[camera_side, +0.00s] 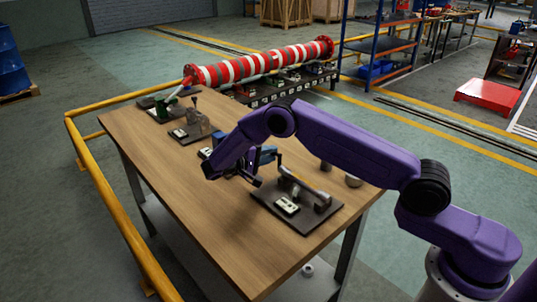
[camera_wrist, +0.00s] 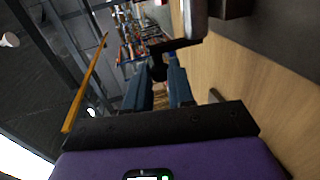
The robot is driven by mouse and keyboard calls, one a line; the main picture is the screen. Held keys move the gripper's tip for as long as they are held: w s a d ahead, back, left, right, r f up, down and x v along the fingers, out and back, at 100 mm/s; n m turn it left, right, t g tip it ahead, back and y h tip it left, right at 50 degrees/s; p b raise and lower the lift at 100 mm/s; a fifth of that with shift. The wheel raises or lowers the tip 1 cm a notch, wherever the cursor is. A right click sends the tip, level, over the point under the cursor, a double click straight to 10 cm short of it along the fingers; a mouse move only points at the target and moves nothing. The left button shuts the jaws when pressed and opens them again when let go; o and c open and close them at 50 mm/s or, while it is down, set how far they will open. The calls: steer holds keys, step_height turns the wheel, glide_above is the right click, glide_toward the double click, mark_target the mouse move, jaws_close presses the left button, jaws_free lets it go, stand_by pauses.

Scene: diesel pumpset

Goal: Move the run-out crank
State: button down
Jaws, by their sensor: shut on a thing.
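The run-out crank is a dark, bent piece. In the wrist view the crank (camera_wrist: 180,46) runs from between my fingertips toward a grey metal part at the top. My gripper (camera_wrist: 160,75) is shut on its dark end. In the side view my gripper (camera_side: 266,156) is above the table, at the left back of a dark base plate (camera_side: 304,222). That plate carries a grey-tan bar and a pale block. The crank (camera_side: 280,160) shows there only as a thin dark shape, partly hidden by my gripper. Where its far end joins is too small to tell.
The wooden table (camera_side: 210,225) has bare room at its front left. Fixtures on dark plates (camera_side: 190,136) stand at its far end. Small grey cylinders (camera_side: 353,181) stand near the right edge. A yellow rail (camera_side: 110,205) runs along the left side. A red-and-white striped shaft (camera_side: 262,63) lies behind.

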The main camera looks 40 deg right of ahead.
steer(key=shift+d+f, duration=0.1)
steer(key=c, duration=1)
jaws_free()
steer(key=v, duration=1.7)
steer(key=shift+a, duration=0.2)
